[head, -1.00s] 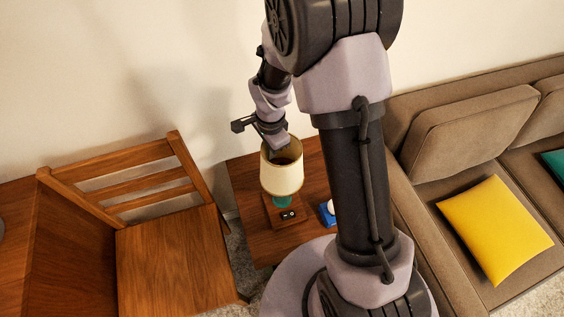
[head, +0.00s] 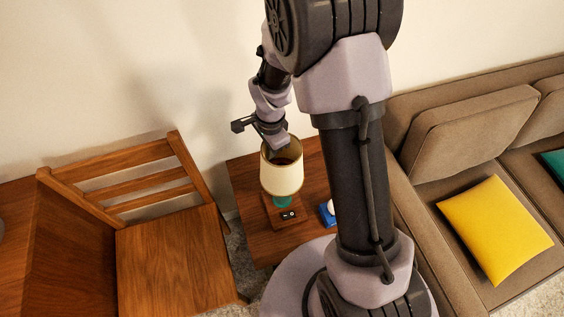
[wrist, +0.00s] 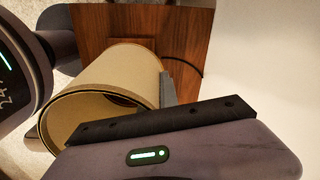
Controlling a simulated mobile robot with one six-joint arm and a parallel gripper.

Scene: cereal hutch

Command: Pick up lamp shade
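The lamp shade (head: 283,178) is a cream, open-topped drum on a small lamp with a teal base (head: 283,202). The lamp stands on the wooden side table, and the shade looks upright. My gripper (head: 272,152) points down at the shade's upper rim, on its back left side. In the wrist view the shade (wrist: 112,78) lies close, with its open end towards the camera. One grey fingertip (wrist: 168,90) is right beside the shade's wall. The other finger is hidden, so I cannot tell whether the wall is gripped.
The side table (head: 247,185) also holds a dark-faced small box (head: 288,215) and a blue object (head: 327,214). A wooden chair (head: 170,260) stands to the left. A brown sofa (head: 470,140) with a yellow cushion (head: 495,230) is on the right. The wall is close behind.

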